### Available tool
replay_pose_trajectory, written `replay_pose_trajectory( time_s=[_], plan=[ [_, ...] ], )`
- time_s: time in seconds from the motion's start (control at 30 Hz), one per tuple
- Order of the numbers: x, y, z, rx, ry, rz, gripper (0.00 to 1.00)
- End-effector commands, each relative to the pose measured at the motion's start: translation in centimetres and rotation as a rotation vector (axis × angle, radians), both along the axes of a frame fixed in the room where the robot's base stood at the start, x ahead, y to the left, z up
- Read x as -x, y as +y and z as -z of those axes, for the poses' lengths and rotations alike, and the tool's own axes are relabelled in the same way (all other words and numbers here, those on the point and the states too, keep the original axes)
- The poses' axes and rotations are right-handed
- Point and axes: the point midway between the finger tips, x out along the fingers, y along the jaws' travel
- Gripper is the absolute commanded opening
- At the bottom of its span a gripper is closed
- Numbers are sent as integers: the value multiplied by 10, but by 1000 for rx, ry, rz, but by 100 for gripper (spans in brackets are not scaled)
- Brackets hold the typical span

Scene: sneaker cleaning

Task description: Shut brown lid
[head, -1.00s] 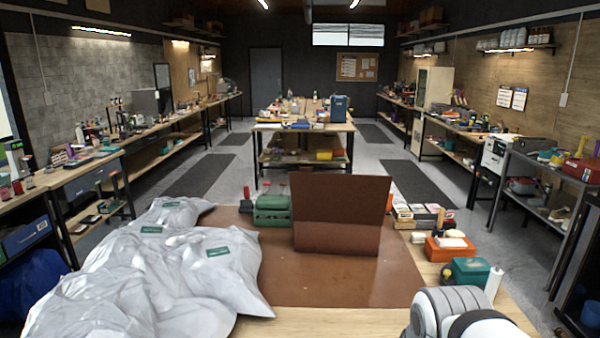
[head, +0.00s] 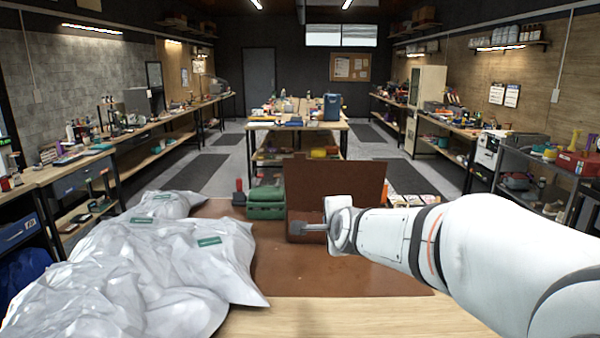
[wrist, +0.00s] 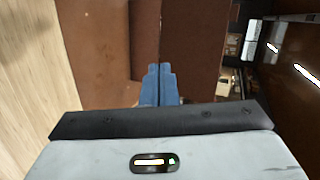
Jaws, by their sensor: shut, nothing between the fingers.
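A brown box (head: 294,228) stands on the brown mat, with its brown lid (head: 335,182) raised open and tilted slightly back. I cannot tell whether the fingertips touch the box. My arm hides the right part of the box.
The brown mat (head: 300,275) lies on a wooden table (head: 330,315). Crumpled grey-white bags (head: 130,270) cover the left side. A green case (head: 265,203) stands left of the box. My arm hides the items on the right. Bare mat lies in front of the box.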

Motion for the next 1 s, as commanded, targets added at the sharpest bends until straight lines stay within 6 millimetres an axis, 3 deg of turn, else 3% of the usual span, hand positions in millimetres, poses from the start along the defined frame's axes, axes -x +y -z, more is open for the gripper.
replay_pose_trajectory(
  time_s=[0.03,0.2,0.33,0.5,0.77,1.0],
  plan=[
    [-26,15,6,-146,-51,51,0],
    [-94,47,-4,-692,-243,221,0],
    [-127,66,-4,-1086,-371,278,0],
    [-147,82,-1,-1460,-484,276,0],
    [-159,87,-3,-1653,-542,252,0],
    [-197,83,-20,-1652,-540,253,0]
  ],
)
